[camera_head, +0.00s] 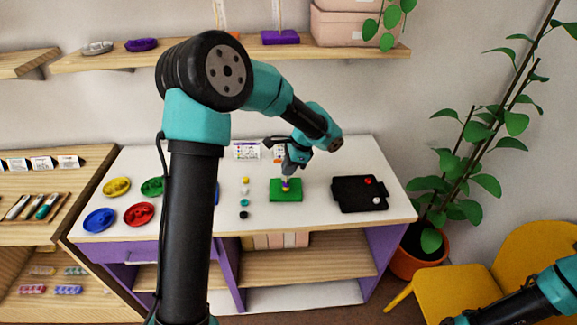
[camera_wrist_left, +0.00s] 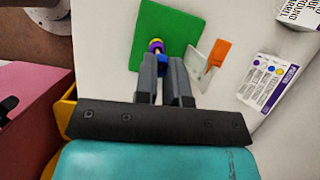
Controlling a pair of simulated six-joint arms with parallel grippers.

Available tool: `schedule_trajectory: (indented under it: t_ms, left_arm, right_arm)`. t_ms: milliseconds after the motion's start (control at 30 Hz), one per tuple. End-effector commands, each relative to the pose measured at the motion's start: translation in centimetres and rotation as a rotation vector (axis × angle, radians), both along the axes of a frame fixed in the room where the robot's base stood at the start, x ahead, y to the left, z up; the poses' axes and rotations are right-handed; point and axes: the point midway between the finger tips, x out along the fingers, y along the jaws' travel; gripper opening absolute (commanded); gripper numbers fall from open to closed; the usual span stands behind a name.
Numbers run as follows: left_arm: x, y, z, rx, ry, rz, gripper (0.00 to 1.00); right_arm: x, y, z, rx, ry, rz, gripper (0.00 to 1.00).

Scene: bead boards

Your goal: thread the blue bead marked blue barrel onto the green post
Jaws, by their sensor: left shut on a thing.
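My left gripper (camera_head: 287,172) points down over the green board (camera_head: 277,197) on the white table. In the left wrist view its fingers (camera_wrist_left: 164,75) are shut on a blue bead (camera_wrist_left: 162,62), with only part of it showing. In the head view a purple bead (camera_head: 285,188) shows just under the fingertips. The green post itself is hidden by the gripper and beads. I cannot tell if the blue bead is around it.
Loose beads (camera_head: 244,202) stand in a row left of the board. A black tray (camera_head: 345,195) with a red and a white bead lies to the right. Coloured dishes (camera_head: 138,214) are at the left. Printed cards (camera_head: 246,150) stand behind. Part of my right arm is at bottom right.

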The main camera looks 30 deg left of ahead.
Motion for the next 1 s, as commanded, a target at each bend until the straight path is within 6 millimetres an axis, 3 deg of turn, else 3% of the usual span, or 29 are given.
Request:
schedule_trajectory:
  t_ms: [567,600,800,900,1000]
  left_arm:
    - [-0.01,-0.01,-0.74,0.000,0.000,0.000,0.00]
    - [-0.01,-0.01,-0.74,0.000,0.000,0.000,0.14]
    - [-0.01,-0.01,-0.74,0.000,0.000,0.000,0.33]
    - [-0.02,-0.01,-0.74,0.000,0.000,0.000,0.41]
    - [-0.02,-0.01,-0.74,0.000,0.000,0.000,0.41]
  right_arm:
    - [0.00,0.00,0.00,0.000,0.000,0.000,0.37]
    - [0.00,0.00,0.00,0.000,0.000,0.000,0.37]
    - [0.00,0.00,0.00,0.000,0.000,0.000,0.37]
    - [0.00,0.00,0.00,0.000,0.000,0.000,0.37]
    - [0.00,0.00,0.00,0.000,0.000,0.000,0.37]
